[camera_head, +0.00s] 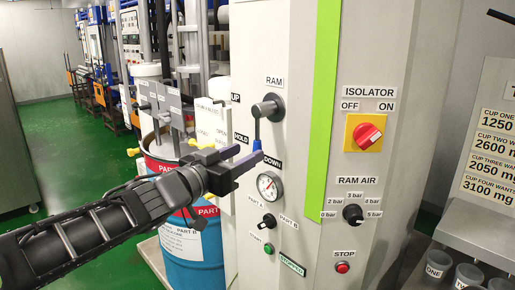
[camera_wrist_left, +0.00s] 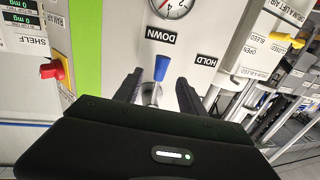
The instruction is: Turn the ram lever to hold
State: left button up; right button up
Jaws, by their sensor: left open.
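The ram lever (camera_head: 257,130) has a grey hub on the pale panel and a blue handle hanging down. The handle points toward the DOWN label (camera_head: 272,162), below the HOLD label (camera_head: 241,138). In the left wrist view the blue handle (camera_wrist_left: 162,68) also points at DOWN, with HOLD to one side. My left gripper (camera_head: 242,156) is open, close to the handle's lower end. In the left wrist view its fingers (camera_wrist_left: 160,92) appear on either side of the lever. I see no clear contact. My right gripper is not in view.
A pressure gauge (camera_head: 269,185) sits just below the lever. The part selector (camera_head: 268,222), ram air knob (camera_head: 352,213) and red isolator switch (camera_head: 368,135) are on the same panel. A blue drum (camera_head: 190,262) stands behind my left arm.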

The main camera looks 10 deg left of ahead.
aim_at(254, 149)
pick_arm(q)
jog(key=x, duration=0.6)
jog(key=shift+s, duration=0.1)
jog(key=shift+c, duration=0.5)
grip_shut()
dwell(0.7)
